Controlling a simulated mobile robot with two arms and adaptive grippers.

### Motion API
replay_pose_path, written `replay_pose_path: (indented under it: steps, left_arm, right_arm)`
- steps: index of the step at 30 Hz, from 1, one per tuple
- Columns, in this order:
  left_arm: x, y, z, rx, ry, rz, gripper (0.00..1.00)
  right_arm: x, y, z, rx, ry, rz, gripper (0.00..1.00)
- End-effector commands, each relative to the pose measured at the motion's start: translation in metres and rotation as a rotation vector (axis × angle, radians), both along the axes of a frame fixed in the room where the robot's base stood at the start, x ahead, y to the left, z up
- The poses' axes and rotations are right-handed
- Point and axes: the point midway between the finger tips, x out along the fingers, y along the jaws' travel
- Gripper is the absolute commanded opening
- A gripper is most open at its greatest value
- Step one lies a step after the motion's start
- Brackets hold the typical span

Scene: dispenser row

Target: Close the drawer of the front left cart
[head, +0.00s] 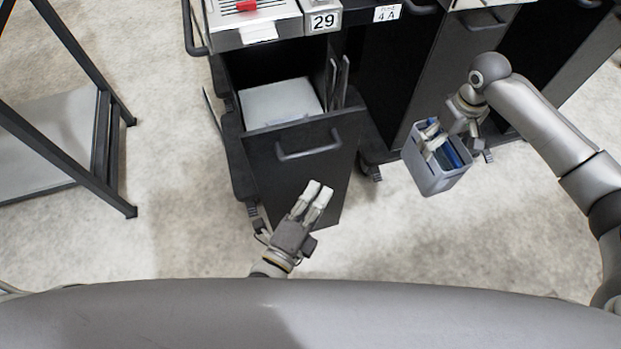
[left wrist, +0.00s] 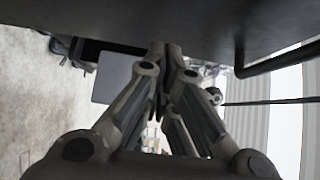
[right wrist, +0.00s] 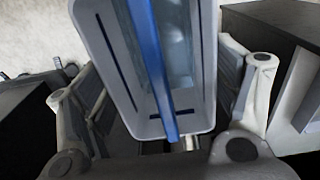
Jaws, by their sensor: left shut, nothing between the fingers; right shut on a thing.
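The drawer (head: 325,165) of the front left cart (head: 270,50) stands pulled out, with a dark front and a bar handle (head: 308,150). A white item lies inside it. My left gripper (head: 318,190) is shut and empty, in front of the drawer front and below the handle. In the left wrist view its fingertips (left wrist: 165,50) are at the dark drawer front, touching or very close; I cannot tell which. My right gripper (head: 446,130) is shut on a grey bin (head: 432,175) with blue things in it, held above the floor. The bin also fills the right wrist view (right wrist: 105,60).
More dark carts (head: 410,60) stand in a row to the right, close behind the bin. A dark-framed rack (head: 95,150) with a light shelf stands at the left. Pale floor is free between rack and drawer.

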Motion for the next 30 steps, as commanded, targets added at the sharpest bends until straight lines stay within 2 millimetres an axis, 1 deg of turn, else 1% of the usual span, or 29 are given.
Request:
replay_pose_path:
  steps: [1, 3, 7, 12, 24, 26, 30]
  left_arm:
    - [0.009, 0.005, 0.000, 0.004, -0.003, 0.000, 0.00]
    - [0.017, 0.008, 0.000, 0.003, -0.003, 0.000, 0.00]
    - [0.028, 0.012, 0.000, 0.003, 0.000, 0.000, 0.00]
    - [0.034, 0.014, -0.001, 0.002, 0.001, 0.001, 0.00]
    - [0.036, 0.015, 0.000, 0.002, 0.000, 0.001, 0.00]
    - [0.039, 0.016, 0.000, 0.003, -0.001, 0.001, 0.00]
    - [0.054, 0.022, 0.001, 0.004, -0.003, 0.002, 0.00]
  right_arm:
    - [0.001, 0.000, 0.002, 0.001, -0.004, 0.000, 0.10]
    - [0.001, 0.000, 0.002, 0.001, -0.004, 0.000, 0.10]
    - [0.001, 0.000, 0.002, 0.001, -0.004, 0.000, 0.10]
    - [0.001, 0.000, 0.002, 0.001, -0.004, 0.000, 0.10]
    - [0.001, 0.000, 0.003, 0.001, -0.004, 0.000, 0.10]
    - [0.001, 0.000, 0.003, 0.000, -0.004, 0.000, 0.10]
    - [0.001, 0.000, 0.006, 0.000, -0.004, 0.000, 0.10]
